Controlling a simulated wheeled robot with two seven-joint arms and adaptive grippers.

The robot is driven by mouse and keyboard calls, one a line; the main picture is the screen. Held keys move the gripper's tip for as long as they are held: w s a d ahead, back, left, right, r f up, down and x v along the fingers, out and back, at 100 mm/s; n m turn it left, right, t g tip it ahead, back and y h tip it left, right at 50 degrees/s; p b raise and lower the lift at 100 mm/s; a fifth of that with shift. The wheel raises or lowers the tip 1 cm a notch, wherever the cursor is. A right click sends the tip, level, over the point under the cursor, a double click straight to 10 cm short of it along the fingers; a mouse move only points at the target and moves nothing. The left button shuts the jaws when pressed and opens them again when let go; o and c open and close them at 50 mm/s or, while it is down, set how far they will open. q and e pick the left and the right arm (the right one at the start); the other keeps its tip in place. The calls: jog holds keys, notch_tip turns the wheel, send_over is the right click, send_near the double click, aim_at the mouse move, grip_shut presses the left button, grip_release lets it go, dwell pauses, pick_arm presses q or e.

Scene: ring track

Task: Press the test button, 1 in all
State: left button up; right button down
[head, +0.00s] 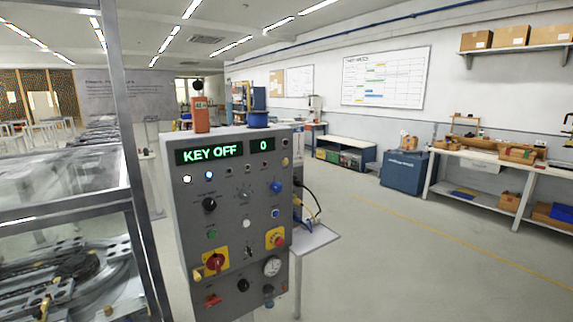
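A grey control panel (228,208) stands upright in front of me, left of centre. Its display (209,153) reads KEY OFF in green, and a smaller display (262,146) reads 0. The face carries a green button (212,234), a white button (246,223), a blue button (275,213), a blue knob (276,187) and a black knob (209,204). A red rotary switch (215,261) and a red mushroom button (277,239) sit on yellow plates. The labels are too small to read, so I cannot tell which is the test button. Neither gripper is in view.
A metal-framed machine with clear panels (60,185) stands close on the left. A small side shelf (315,239) with cables juts from the panel's right side. The floor (400,270) to the right is clear.

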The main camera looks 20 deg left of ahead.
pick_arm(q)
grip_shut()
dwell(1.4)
